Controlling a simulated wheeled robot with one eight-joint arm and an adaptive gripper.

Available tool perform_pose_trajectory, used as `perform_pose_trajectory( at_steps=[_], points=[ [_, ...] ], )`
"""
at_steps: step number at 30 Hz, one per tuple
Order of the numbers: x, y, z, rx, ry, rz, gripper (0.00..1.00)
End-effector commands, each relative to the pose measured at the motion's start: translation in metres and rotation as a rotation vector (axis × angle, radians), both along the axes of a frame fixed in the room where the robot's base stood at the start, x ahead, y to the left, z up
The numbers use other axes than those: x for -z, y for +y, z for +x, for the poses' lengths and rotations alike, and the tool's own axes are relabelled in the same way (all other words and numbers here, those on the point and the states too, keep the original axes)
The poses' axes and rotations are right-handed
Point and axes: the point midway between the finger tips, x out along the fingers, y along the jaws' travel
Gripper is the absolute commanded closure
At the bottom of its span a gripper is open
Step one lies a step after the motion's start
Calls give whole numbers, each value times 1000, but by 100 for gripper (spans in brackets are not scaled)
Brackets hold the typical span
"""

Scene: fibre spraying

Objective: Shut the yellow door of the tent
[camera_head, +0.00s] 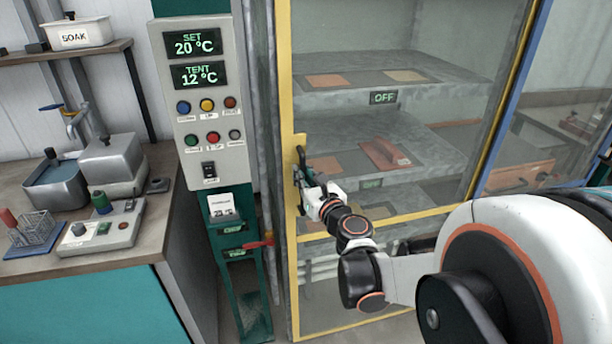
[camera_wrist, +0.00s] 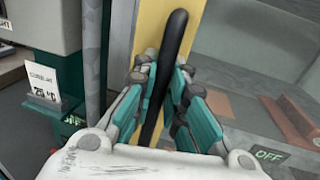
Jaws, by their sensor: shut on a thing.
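The yellow door (camera_head: 286,90) of the tent is a yellow frame around a clear pane. Its left upright stands close beside the grey tent post (camera_head: 263,90); I cannot tell whether it sits fully flush. A black upright handle (camera_wrist: 174,40) is on that left upright. My gripper (camera_head: 304,178) is at the handle. In the wrist view my gripper (camera_wrist: 158,85) has its teal-padded fingers on both sides of the handle, shut on it. The handle's lower part is partly hidden by the fingers.
A control panel (camera_head: 196,110) reading SET 20 °C and TENT 12 °C stands left of the door, with a red lever (camera_head: 258,243) below. Grey shelves (camera_head: 350,98) with panels show through the pane. A workbench (camera_head: 100,250) stands at the left.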

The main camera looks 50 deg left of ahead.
Motion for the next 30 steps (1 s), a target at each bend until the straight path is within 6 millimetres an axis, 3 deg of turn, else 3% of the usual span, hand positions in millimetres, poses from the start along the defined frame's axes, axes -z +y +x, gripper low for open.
perform_pose_trajectory(
  at_steps=[3,4,6,7,20,30],
  points=[
    [1,1,-5,-9,0,0,100],
    [1,1,-5,-9,0,0,86],
    [1,1,-5,-9,0,0,70],
    [1,1,-5,-9,0,0,67],
    [0,-6,-4,-5,1,0,67],
    [0,-68,-16,-4,1,0,67]
  ],
)
